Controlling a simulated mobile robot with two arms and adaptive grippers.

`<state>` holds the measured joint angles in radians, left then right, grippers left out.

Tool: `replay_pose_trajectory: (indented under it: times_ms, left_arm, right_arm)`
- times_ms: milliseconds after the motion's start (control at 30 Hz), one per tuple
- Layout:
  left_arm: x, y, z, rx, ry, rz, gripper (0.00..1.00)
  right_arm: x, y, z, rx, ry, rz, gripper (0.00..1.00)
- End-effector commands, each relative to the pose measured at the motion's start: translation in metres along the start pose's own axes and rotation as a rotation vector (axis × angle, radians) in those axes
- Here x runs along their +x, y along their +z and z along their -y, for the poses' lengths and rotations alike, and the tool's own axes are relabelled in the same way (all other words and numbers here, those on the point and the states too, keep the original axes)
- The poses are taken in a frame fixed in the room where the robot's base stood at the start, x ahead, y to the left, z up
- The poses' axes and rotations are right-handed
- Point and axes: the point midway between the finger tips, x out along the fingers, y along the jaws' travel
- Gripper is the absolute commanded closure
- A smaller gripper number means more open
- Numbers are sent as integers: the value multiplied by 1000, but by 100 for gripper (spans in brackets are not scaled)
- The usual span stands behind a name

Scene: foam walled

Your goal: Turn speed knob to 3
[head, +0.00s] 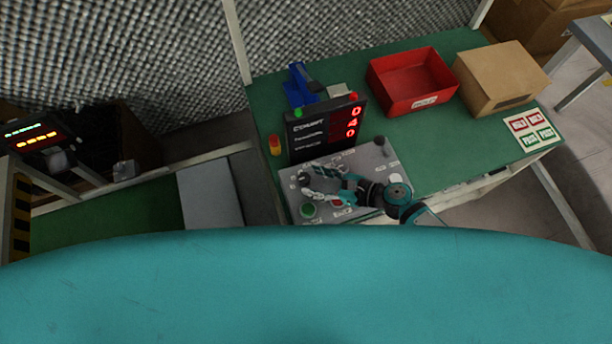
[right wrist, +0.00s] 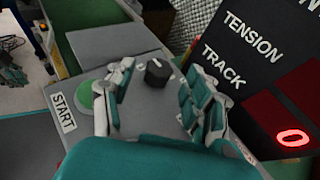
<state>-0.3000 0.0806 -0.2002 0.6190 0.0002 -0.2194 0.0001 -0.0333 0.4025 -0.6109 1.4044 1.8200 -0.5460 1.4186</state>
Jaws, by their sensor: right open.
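A black round knob (right wrist: 157,72) stands on the grey control panel (head: 352,163). In the right wrist view it lies between the fingertips of my right gripper (right wrist: 161,76), with a gap on both sides. A small light mark shows on its top, but I cannot read its setting. In the head view my right gripper (head: 304,181) is open over the left part of the panel, and its fingers mostly hide the knob. A black display (head: 320,128) behind the panel shows red digits; the one beside TRACK reads 0. My left gripper is not in view.
A green button (right wrist: 85,95) marked START sits close to the left finger. A black-topped lever (head: 380,142) rises at the panel's right. A red bin (head: 411,80), a cardboard box (head: 500,77) and a sign card (head: 532,130) lie on the green table (head: 440,140).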

Motion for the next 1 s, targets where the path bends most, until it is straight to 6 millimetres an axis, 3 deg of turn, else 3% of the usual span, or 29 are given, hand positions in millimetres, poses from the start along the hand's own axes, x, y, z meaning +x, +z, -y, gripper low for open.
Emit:
replay_pose_trajectory:
  times_ms: [200,400,1000]
  left_arm:
    - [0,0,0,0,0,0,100]
    - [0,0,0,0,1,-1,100]
    - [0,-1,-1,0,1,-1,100]
  right_arm:
    - [-49,-1,0,0,0,-2,46]
    - [-75,-1,-1,0,1,-1,46]
    - [-81,0,0,0,0,0,46]
